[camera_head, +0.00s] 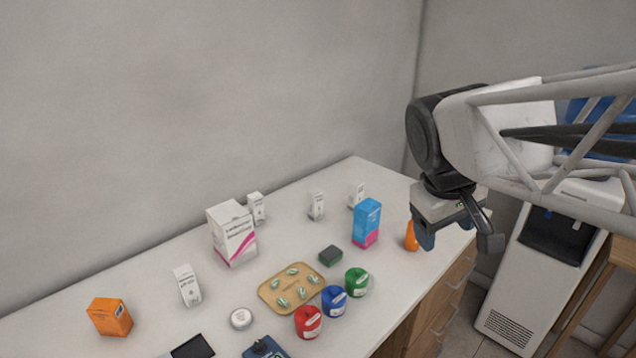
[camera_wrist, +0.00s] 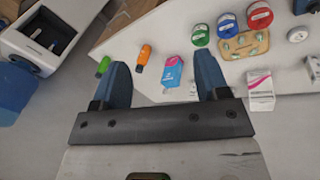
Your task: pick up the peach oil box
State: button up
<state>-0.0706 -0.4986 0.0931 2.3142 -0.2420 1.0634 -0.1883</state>
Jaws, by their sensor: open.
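No label is readable enough for me to tell which carton is the peach oil box. A blue and pink carton (camera_head: 366,222) stands upright at the right part of the counter. A larger white carton with a pink stripe (camera_head: 231,236) stands near the back middle, and an orange carton (camera_head: 110,317) at the far left. My gripper (camera_head: 456,236) is open and empty, above the counter's right end, right of the blue and pink carton. In the wrist view, the blue and pink carton (camera_wrist: 172,73) appears between the fingers (camera_wrist: 162,66), beyond them; the orange carton is out of view.
An orange bottle (camera_head: 411,237) is near my gripper; a green bottle (camera_wrist: 103,66) shows in the wrist view. A capsule tray (camera_head: 268,301), red (camera_head: 308,322), blue (camera_head: 334,300) and green (camera_head: 356,282) jars occupy the front.

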jog(key=w+a+r+n+h, duration=0.2)
jog(key=w+n, duration=0.3)
jog(key=w, duration=0.7)
jog(key=n+t+h, duration=0.6)
jog(key=n, duration=1.1)
send_over(311, 194)
jog(key=s+a, duration=0.2)
notch_tip(311, 194, down, 5)
jog(key=f, duration=2)
jog(key=shift+w+f, duration=0.25)
jog(key=shift+f, duration=0.45)
